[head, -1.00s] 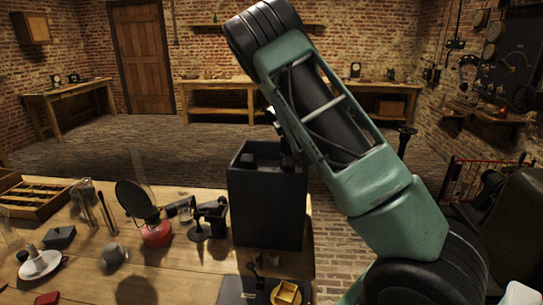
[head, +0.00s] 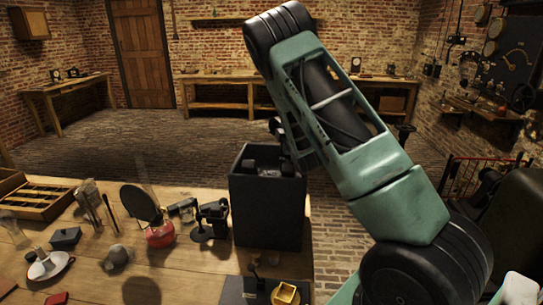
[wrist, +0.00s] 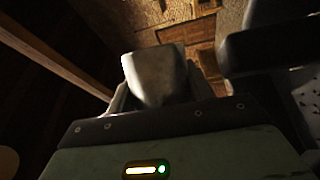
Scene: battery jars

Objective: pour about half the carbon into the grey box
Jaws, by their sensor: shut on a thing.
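The grey box (head: 267,213), tall, dark and open-topped, stands upright at the right end of the table. Dark shapes show just inside its rim; I cannot tell what they are. My gripper (wrist: 156,78) is shut on a pale grey vessel (wrist: 155,72), seen between the fingers in the wrist view. In the head view my forearm largely hides the gripper, and dark parts of the hand show above the box's back right corner. The vessel's mouth and any carbon in it cannot be made out.
Left of the box stand a dark instrument on a stand (head: 211,218) and a red-based lamp with a round dark disc (head: 160,235). A wooden tray (head: 35,195) lies far left. The table's right edge is close to the box.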

